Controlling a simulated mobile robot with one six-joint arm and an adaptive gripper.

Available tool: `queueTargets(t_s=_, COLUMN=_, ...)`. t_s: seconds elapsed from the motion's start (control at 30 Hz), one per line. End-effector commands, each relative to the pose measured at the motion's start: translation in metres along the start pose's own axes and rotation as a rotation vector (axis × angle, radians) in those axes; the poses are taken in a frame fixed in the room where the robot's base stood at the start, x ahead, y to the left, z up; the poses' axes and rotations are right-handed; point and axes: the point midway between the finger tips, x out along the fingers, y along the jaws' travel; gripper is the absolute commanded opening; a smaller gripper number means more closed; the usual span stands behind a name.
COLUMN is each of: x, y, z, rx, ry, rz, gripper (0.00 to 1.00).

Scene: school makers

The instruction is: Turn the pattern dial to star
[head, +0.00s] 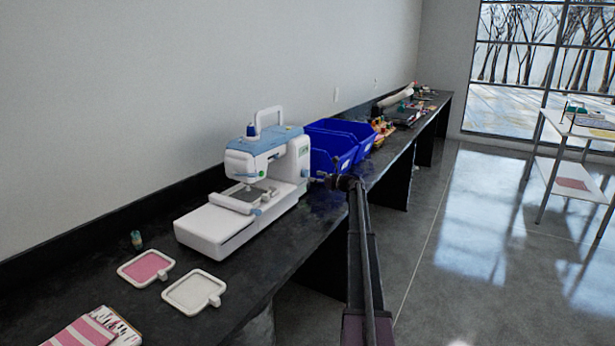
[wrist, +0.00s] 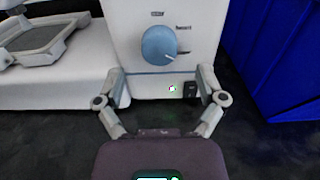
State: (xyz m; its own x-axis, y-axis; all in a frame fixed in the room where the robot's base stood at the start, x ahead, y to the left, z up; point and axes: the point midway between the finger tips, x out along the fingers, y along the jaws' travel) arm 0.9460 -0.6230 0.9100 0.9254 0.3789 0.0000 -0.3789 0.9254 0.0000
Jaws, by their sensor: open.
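The white sewing machine with a blue top (head: 268,141) stands on the black counter. In the wrist view, the blue round pattern dial (wrist: 159,45) is on the machine's white end face (wrist: 125,22). A pale mark on the dial points to the lower right. Small dark labels sit above and to the right of it, too small to read for certain. My gripper (wrist: 161,78) is open and empty, its two fingers spread left and right below the dial, apart from it. In the head view my gripper (head: 335,181) is beside the machine's right end.
Blue bins (head: 345,131) stand close beside the machine, to the right of the dial in the wrist view. A black switch (wrist: 190,90) and a green light (wrist: 172,89) are below the dial. Two hoops, one pink (head: 146,267), lie at the counter's front left.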

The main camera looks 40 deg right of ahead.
Motion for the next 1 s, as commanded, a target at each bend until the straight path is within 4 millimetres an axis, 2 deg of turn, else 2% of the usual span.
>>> queueTargets(t_s=0.1, x=0.016, y=-0.001, z=0.0, rx=0.0, ry=0.0, rz=0.001, gripper=0.89)
queueTargets(t_s=0.3, x=0.031, y=0.0, z=0.0, rx=0.0, ry=0.0, rz=0.001, gripper=0.89)
queueTargets(t_s=0.7, x=0.035, y=0.001, z=0.0, rx=0.0, ry=0.0, rz=0.001, gripper=0.89)
queueTargets(t_s=0.9, x=0.035, y=0.001, z=0.0, rx=0.0, ry=0.0, rz=0.002, gripper=0.3)
queueTargets(t_s=0.97, x=0.035, y=0.001, z=0.0, rx=0.0, ry=0.0, rz=0.002, gripper=0.12)
queueTargets(t_s=1.0, x=0.035, y=0.001, z=0.0, rx=0.0, ry=0.0, rz=0.002, gripper=0.07)
